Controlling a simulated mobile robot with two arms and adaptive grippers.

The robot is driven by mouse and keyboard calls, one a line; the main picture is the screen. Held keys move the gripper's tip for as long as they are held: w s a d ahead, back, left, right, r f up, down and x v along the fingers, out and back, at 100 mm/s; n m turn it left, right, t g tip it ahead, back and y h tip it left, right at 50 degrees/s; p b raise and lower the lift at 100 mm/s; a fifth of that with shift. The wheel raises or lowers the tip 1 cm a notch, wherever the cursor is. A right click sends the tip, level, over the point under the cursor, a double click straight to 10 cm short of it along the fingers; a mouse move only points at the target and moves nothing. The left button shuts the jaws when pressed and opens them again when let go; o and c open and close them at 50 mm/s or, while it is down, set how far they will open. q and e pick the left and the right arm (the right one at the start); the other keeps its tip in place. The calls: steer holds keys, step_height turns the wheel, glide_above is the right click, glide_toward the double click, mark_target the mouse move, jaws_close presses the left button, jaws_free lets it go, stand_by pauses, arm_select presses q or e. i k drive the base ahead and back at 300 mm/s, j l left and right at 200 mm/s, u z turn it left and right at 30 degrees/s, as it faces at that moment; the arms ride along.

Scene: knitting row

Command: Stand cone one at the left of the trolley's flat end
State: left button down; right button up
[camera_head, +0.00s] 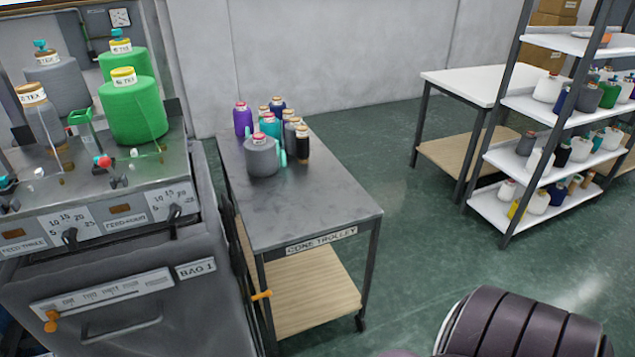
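The cone trolley (315,207) is a grey-topped table marked "CONE TROLLEY" on its near edge. A cluster of yarn cones stands upright at its far end: a large grey cone (262,157) in front, a purple cone (242,119) at the left, a black cone (302,148) at the right, with teal and other dark cones between. The near part of the top is bare. No readable mark shows which is cone one. Neither gripper is in view.
The machine's control panel (95,222) and "BAG 1" drawer (125,300) stand close to the trolley's left side. A white-topped table (465,83) and a shelf rack (520,108) with small cones stand at the right. Green floor lies open between trolley and rack.

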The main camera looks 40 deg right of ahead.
mark_target(282, 214)
steer(key=i+l, duration=0.15)
steer(key=l, duration=0.75)
steer(key=i+l+u, duration=0.1)
steer(key=l, duration=0.8)
steer(key=i+l, duration=0.15)
steer(key=l, duration=0.75)
steer(key=i+l+u, duration=0.1)
steer(key=l, duration=0.85)
steer(key=i+l, duration=0.1)
steer(key=l, duration=0.8)
steer(key=u, duration=0.05)
